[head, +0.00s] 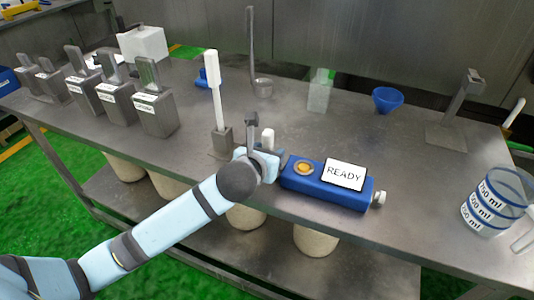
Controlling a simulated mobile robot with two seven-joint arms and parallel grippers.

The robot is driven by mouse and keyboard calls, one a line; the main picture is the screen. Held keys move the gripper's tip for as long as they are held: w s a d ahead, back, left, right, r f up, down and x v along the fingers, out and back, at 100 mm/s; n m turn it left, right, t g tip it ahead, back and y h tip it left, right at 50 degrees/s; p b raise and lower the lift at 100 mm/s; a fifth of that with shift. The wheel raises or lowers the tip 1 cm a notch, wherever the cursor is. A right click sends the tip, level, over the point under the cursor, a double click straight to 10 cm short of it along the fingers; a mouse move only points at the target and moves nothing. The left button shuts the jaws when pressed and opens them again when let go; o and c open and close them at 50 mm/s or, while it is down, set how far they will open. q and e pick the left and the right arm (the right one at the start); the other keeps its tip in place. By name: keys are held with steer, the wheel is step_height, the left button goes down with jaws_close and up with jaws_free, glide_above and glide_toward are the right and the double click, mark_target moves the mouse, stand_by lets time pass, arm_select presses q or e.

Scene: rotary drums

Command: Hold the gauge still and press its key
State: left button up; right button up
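The gauge is a blue box (322,193) lying on the steel table near its front edge. Its top carries a white display (344,174) reading READY and a round orange-yellow key (303,167). A pale knob (379,198) sticks out of its right end. My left gripper (268,160) is at the gauge's left end, with my arm reaching in from the lower left. My wrist hides the fingertips, so I cannot tell whether they touch the gauge or how wide they are. The key is uncovered. My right gripper is out of view.
A white-topped upright tool (214,92) stands in a grey holder just behind my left gripper. Several grey labelled blocks (154,113) line the table's left. A blue funnel (387,99) is at the back, and a measuring jug (487,203) at the right edge.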

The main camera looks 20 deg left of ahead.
arm_select(q)
jaws_close()
steer(key=shift+f, duration=0.1)
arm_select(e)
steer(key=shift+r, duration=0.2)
arm_select(q)
steer(key=shift+s+f, duration=0.1)
steer(key=shift+f, duration=0.05)
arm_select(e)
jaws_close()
